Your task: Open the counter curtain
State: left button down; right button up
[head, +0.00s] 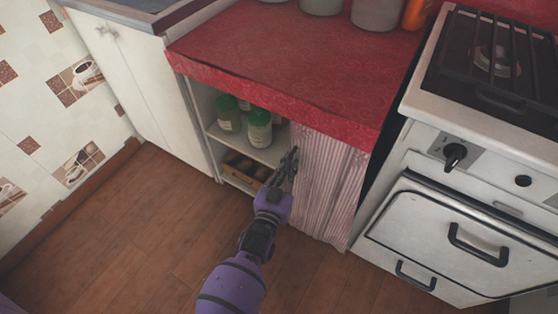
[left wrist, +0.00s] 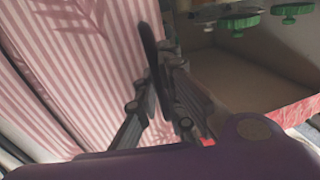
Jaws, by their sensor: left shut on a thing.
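The pink-and-white striped curtain (head: 325,188) hangs under the red counter and is bunched over the right part of the opening. The left part of the opening is uncovered and shows the shelves inside. My left gripper (head: 290,160) is at the curtain's left edge, shut on it. In the left wrist view the curtain (left wrist: 70,60) fills the left side, and the gripper's dark fingers (left wrist: 158,75) stand at its edge. The exact grip on the cloth is hard to make out. My right gripper is not in view.
Green-lidded jars (head: 229,113) stand on the upper shelf, and a wooden crate (head: 243,168) sits below. The red counter (head: 270,55) overhangs the opening. A white stove (head: 450,200) with handles stands to the right, a white cabinet (head: 135,80) to the left. The wooden floor in front is clear.

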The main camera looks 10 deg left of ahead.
pick_arm(q)
jog(key=shift+s+d, duration=0.3)
jog(key=shift+d, duration=0.5)
jog(key=shift+s+d, duration=0.25)
jog(key=shift+d, duration=0.5)
jog(key=c, duration=2.1)
grip_release()
send_near(303, 163)
jog(key=s, duration=0.5)
jog(key=shift+s+a, duration=0.25)
jog(key=shift+a, duration=0.1)
